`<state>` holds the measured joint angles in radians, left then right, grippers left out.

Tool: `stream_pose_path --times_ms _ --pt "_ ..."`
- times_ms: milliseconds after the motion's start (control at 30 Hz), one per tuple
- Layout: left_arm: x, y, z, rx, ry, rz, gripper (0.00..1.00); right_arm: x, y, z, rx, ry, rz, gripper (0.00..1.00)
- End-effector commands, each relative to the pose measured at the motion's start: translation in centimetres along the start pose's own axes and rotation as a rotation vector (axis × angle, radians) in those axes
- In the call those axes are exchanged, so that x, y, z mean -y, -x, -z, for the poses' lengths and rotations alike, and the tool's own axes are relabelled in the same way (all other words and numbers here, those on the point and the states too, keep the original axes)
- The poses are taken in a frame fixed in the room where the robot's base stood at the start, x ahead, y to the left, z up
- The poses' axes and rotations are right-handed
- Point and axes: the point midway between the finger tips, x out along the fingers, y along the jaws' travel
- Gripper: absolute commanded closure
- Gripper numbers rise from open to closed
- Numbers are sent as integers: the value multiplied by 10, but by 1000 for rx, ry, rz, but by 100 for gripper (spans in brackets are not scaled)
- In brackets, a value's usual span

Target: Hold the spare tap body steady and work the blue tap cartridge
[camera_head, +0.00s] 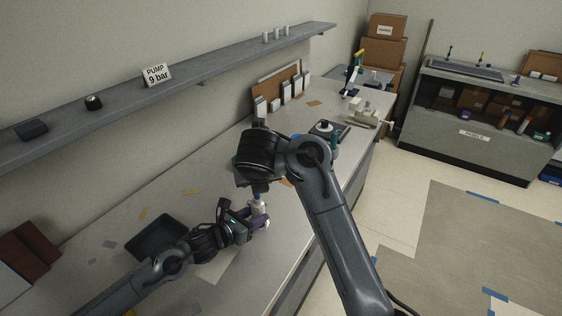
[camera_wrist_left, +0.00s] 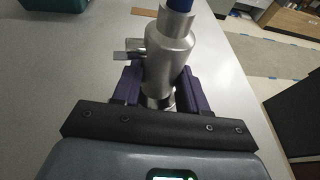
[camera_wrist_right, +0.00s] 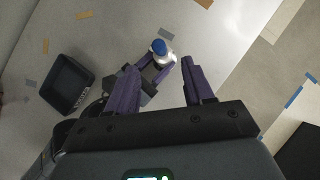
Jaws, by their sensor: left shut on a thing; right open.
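The spare tap body (camera_wrist_left: 168,55) is a silvery, bottle-shaped metal piece with a side stub, standing about upright in the left wrist view. The blue tap cartridge (camera_wrist_left: 180,4) sits at its top; it also shows as a round blue cap in the right wrist view (camera_wrist_right: 158,46). My left gripper (camera_wrist_left: 160,78) is shut around the lower tap body, just above the bench. My right gripper (camera_wrist_right: 162,72) is open, above the tap, with its purple fingers apart and the cap in view between and beyond them. In the head view my right arm partly covers the tap body (camera_head: 259,209).
A black tray (camera_wrist_right: 67,83) lies on the bench left of the tap. The bench's front edge runs close on the right. Small orange and grey pieces lie flat on the bench. A wall shelf (camera_head: 205,78) with a pump sign (camera_head: 157,75) runs behind.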

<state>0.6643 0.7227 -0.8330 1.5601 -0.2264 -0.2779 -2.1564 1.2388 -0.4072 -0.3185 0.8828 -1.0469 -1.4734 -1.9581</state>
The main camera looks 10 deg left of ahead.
Motion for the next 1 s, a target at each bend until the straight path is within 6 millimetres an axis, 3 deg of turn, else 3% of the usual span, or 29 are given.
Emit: stream_pose_path --times_ms 33,267,333,500,700,833,1000 --pt "0 0 8 -16 -1 -1 100 0 0 0 0 0 0 48" --pt "0 0 8 -16 -1 -1 100 0 0 0 0 -1 0 48" --pt "0 0 8 -16 -1 -1 100 0 0 0 0 1 0 57" --pt "0 0 8 -16 -1 -1 100 0 0 -1 2 53 1 58" --pt "0 0 8 -16 -1 -1 100 4 8 -20 49 96 21 58" --pt "0 0 8 -16 -1 -1 100 4 3 -22 66 87 31 58" --pt "0 0 8 -15 -1 -1 100 1 -15 -7 58 22 29 58"
